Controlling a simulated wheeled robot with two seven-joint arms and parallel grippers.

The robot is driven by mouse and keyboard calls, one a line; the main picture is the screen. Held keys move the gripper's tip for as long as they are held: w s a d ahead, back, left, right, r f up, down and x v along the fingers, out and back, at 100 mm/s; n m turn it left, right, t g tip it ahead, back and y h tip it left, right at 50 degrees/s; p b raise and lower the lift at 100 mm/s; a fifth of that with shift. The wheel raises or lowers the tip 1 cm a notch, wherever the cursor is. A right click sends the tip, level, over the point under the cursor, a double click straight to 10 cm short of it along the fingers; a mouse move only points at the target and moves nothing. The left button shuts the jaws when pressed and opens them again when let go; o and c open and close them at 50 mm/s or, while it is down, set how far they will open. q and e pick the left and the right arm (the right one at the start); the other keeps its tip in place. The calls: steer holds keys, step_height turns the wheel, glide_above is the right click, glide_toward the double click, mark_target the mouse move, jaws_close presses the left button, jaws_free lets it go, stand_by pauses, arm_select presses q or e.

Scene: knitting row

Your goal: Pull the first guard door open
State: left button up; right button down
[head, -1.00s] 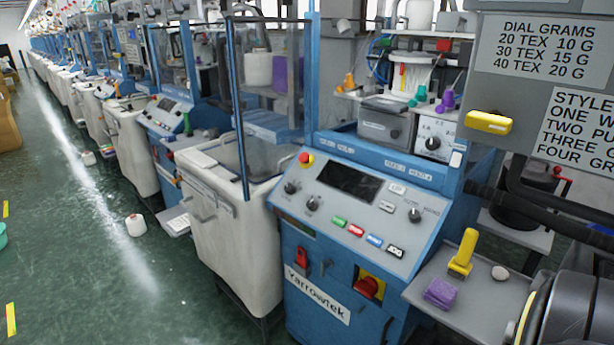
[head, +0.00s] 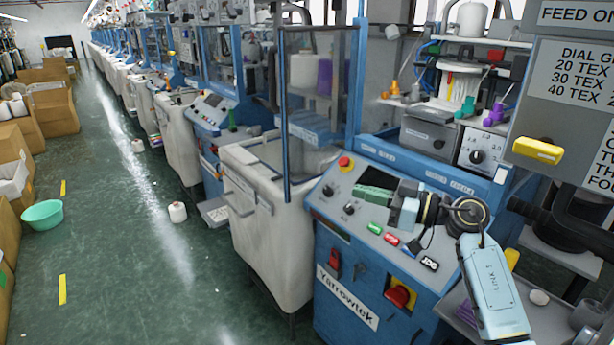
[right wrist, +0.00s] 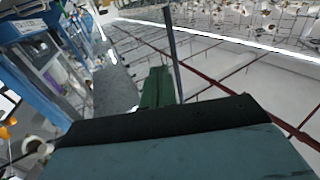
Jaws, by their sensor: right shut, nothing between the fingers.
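The first guard door (head: 318,115) is a clear panel with a blue edge bar (head: 285,125) on its left. It stands upright above the white bin of the nearest blue machine. My right gripper (head: 358,191) has green fingers and is shut and empty. In the head view it appears over the machine's sloped control panel (head: 335,212), to the right of the door and lower, apart from its edge bar. In the right wrist view the green fingers (right wrist: 157,88) point toward a dark upright bar. My left gripper is not in view.
The white bin (head: 262,240) stands below the door. The control panel carries a red stop button (head: 345,163) and coloured keys. A grey sign panel with a yellow handle (head: 538,150) stands at right. The green aisle floor at left holds a mint basin (head: 43,215) and cartons.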

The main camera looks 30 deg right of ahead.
glide_toward(293, 173)
steer(key=x, duration=0.7)
stand_by(0.4)
